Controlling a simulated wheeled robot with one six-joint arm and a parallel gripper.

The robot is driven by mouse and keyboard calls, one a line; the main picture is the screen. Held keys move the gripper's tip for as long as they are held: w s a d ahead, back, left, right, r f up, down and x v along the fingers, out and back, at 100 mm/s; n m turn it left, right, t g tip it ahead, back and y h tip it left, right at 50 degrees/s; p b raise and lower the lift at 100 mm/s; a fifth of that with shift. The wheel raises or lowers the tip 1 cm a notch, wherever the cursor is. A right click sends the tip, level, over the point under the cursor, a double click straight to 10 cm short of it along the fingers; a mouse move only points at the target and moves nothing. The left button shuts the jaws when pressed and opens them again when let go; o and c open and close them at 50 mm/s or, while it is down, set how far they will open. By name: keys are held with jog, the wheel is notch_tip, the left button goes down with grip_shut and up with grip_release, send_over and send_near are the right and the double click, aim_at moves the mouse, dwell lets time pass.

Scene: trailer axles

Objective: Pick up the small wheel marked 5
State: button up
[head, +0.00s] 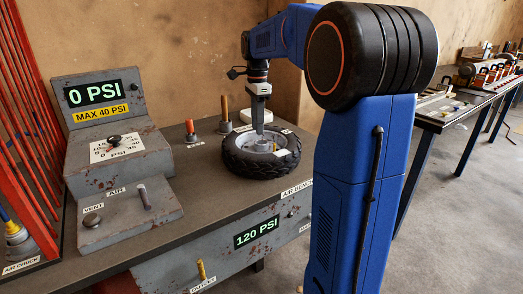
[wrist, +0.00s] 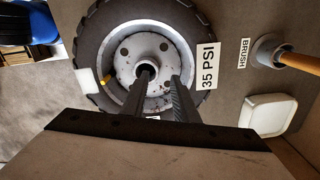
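A small wheel with a black knobby tyre (head: 238,165) and a grey steel rim lies flat on the bench; it also shows in the wrist view (wrist: 90,45). Its rim has bolt holes and a dark centre bore (wrist: 147,71). A yellow valve stem (wrist: 105,82) and a white tag (wrist: 88,80) are on its left in the wrist view; I cannot read a 5 there. My gripper (head: 262,131) points down over the hub. In the wrist view its fingers (wrist: 163,77) are apart, one tip at the bore, the other nearer the rim edge. Whether they touch the wheel I cannot tell.
A "35 PSI" label (wrist: 208,66) overlaps the tyre's edge. A wooden-handled brush (wrist: 290,60) and a white dish (wrist: 268,113) stand nearby. A grey gauge console (head: 110,145) reading 0 PSI stands left on the air bench. Another bench (head: 465,110) is at the far right.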

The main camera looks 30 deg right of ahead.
aim_at(261, 149)
jog(key=f, duration=0.4)
jog(key=shift+s+d, duration=0.3)
jog(key=shift+s, duration=0.05)
jog(key=shift+f, duration=0.65)
jog(key=shift+w, duration=0.1)
grip_shut()
